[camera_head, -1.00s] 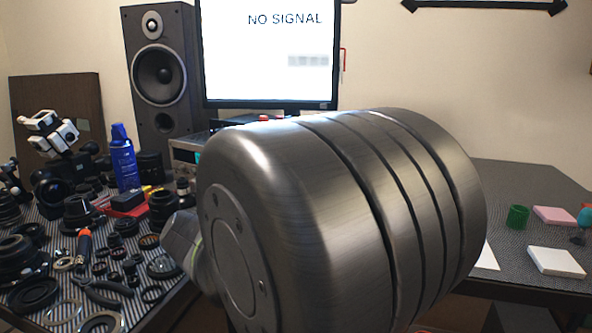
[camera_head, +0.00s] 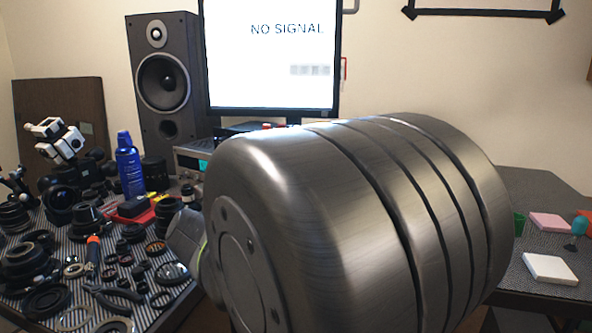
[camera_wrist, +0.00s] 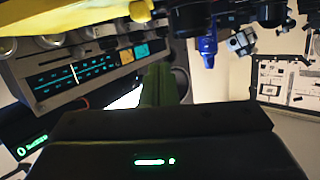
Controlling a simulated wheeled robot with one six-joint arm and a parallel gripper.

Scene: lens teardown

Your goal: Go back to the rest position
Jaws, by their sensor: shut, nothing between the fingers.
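My gripper (camera_wrist: 160,85) shows in the wrist view as green fingers closed together, with nothing held between them. The dark gripper body with a small green light fills the lower part of that view. In the head view my large brushed-metal arm link covers the middle, and the fingers are hidden behind it.
A speaker (camera_head: 163,78), monitor (camera_head: 268,60) and radio (camera_wrist: 80,75) stand behind. At right, a table holds a white block (camera_head: 550,268) and pink block (camera_head: 550,221).

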